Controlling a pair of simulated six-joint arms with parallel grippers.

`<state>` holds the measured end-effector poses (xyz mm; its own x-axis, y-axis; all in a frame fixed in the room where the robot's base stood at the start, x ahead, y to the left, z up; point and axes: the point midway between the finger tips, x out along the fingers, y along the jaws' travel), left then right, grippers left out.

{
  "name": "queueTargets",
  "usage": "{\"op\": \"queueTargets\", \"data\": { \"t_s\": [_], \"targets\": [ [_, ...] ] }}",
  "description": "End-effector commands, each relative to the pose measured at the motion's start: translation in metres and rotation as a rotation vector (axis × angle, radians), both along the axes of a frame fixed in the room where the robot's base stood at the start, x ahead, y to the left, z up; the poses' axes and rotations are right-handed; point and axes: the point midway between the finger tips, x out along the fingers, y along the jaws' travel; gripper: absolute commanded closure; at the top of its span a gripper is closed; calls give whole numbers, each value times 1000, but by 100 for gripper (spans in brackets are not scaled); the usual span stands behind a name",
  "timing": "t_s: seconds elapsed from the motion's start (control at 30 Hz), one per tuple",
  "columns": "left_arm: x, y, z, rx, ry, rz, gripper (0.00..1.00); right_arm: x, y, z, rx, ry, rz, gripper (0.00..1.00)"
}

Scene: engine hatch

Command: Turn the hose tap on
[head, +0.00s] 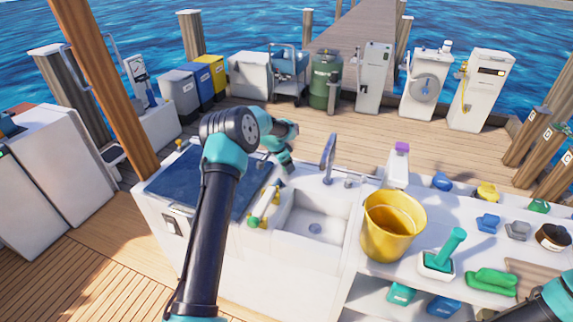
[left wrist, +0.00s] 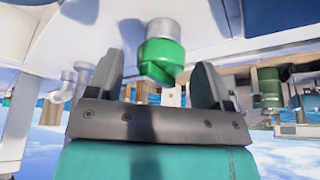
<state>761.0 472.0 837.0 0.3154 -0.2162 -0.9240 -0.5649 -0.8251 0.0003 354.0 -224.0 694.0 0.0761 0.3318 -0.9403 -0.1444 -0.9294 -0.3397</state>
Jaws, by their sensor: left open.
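My left gripper (head: 286,163) is above the back edge of the counter, left of the sink faucet (head: 328,160). In the left wrist view its two fingers (left wrist: 157,82) are spread wide with nothing held. A green faceted piece on a grey cylinder (left wrist: 163,58) shows between the fingers, with a gap on both sides. I cannot tell for certain whether it is the hose tap's handle. A pale fitting with green and yellow parts (head: 263,206) lies beside the sink's left rim. My right arm shows only at the lower right corner; its gripper is out of frame.
The white sink (head: 313,214) has a yellow bucket (head: 391,226) to its right. A dark blue panel (head: 203,184) covers the counter's left.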

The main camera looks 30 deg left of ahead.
Motion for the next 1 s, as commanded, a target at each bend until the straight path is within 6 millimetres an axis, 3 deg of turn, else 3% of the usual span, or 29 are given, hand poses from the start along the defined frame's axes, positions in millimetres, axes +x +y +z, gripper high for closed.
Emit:
{"op": "queueTargets", "data": {
  "t_s": [0.33,0.83,1.0],
  "targets": [
    [2,-1,-4,0,-1,0,27,0,0,0,0,0,0,100],
    [1,-1,-4,0,0,0,74,0,0,0,0,0,0,100],
    [1,-1,-4,0,0,4,74,0,0,0,0,0,0,100]
  ]
}}
